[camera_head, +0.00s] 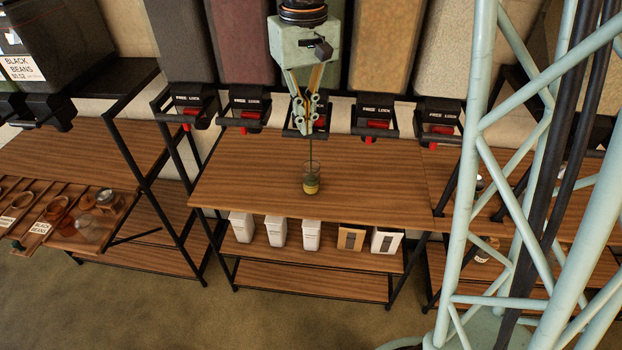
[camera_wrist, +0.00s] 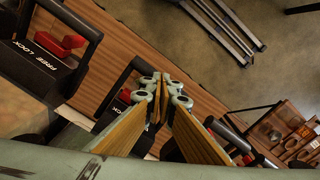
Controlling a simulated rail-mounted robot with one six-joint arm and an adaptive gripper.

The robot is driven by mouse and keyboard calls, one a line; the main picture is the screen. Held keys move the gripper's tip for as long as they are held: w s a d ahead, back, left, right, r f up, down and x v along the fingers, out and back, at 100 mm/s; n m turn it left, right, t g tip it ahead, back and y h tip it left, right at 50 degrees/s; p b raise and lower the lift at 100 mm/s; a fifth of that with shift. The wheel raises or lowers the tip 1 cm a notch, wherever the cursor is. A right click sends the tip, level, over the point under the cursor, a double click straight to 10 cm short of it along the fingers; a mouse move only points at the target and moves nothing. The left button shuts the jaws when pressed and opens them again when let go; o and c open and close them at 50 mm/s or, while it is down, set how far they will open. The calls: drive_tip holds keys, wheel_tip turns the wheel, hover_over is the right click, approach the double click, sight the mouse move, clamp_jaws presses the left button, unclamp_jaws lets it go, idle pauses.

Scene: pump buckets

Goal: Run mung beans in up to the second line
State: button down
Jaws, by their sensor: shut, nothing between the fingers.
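A small clear glass (camera_head: 310,170) stands upright on the wooden shelf below the middle dispenser (camera_head: 291,133). A thin dark green stream (camera_head: 310,150) falls from that dispenser into it. Green and yellowish contents show in the glass's lower part; its marking lines are too small to read. My gripper (camera_head: 309,131) is shut and empty, pointing down in front of the middle dispenser's handle and hiding most of its lock and spout. The green hopper (camera_head: 334,80) above is partly behind my wrist. In the wrist view my fingertips (camera_wrist: 165,78) are together above the black handle.
Other "FREE LOCK" dispensers with red levers flank it, such as one at left (camera_head: 244,112) and one at right (camera_head: 376,123). White and brown containers (camera_head: 311,236) stand on the lower shelf. A rack of jars and lids (camera_head: 75,215) is at left. The shelf around the glass is clear.

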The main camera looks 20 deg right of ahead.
drive_tip(key=shift+w+f+b, duration=0.1)
drive_tip(key=shift+f+b, duration=0.25)
drive_tip(key=shift+f, duration=0.25)
idle(0.7)
drive_tip(key=shift+r+p, duration=2.15)
drive_tip(key=shift+r, duration=1.15)
drive_tip(key=shift+r, duration=0.1)
drive_tip(key=shift+r+p, duration=1.55)
drive_tip(key=shift+r, duration=0.85)
drive_tip(key=shift+s, duration=0.25)
